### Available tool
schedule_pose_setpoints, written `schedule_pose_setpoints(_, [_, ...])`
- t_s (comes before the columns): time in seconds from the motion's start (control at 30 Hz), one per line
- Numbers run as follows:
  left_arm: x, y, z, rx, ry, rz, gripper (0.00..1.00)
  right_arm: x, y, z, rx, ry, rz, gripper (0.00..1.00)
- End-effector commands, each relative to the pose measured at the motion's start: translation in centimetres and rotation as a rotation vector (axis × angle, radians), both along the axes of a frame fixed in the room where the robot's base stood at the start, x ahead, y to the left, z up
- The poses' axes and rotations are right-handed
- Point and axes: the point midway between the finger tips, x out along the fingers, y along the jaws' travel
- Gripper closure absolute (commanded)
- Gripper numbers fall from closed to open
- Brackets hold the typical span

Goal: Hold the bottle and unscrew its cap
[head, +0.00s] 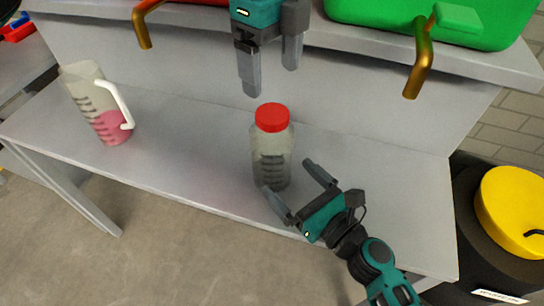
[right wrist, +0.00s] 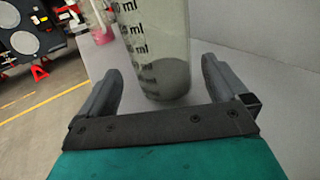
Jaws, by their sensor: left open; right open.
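The bottle (head: 272,160) stands upright on the grey bench, translucent with dark level marks. Its red cap (head: 272,117) is on top. My left gripper (head: 269,82) is open and empty, pointing down above the cap and apart from it. My right gripper (head: 291,191) is open at the bottle's lower front side. In the right wrist view the bottle (right wrist: 157,50) stands just beyond and partly between the open fingers of the right gripper (right wrist: 160,82), with ml marks showing. The fingers do not close on it. The cap is outside that view.
A jug (head: 97,103) with pink liquid and a white handle stands at the bench's left. The grey bench (head: 190,160) is clear between jug and bottle. A shelf above holds a green container (head: 420,18); bronze hooks (head: 420,65) hang at its front. A yellow-lidded drum (head: 512,212) stands right.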

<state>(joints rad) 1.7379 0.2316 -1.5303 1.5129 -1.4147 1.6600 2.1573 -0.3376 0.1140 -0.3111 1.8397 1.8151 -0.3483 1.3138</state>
Motion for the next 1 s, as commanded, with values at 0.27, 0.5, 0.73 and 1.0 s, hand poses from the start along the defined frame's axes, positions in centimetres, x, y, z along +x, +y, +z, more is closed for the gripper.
schedule_pose_setpoints(0.27, [0.0,0.0,0.0,-0.002,0.001,-0.002,0.2,4.2,3.3,0.1,0.0,-0.003,0.0,0.0])
schedule_pose_setpoints(0.5, [0.0,-0.1,0.0,-0.002,0.002,-0.002,0.2,5.9,4.7,0.0,0.0,0.0,0.0,0.0])
schedule_pose_setpoints(0.73, [0.0,-0.1,0.0,-0.002,0.002,-0.002,0.2,6.2,4.9,0.0,-0.001,0.001,0.0,0.0])
schedule_pose_setpoints(1.0, [0.0,-0.1,0.0,-0.002,0.002,-0.002,0.2,6.2,4.9,0.0,-0.001,0.0,0.0,0.14])
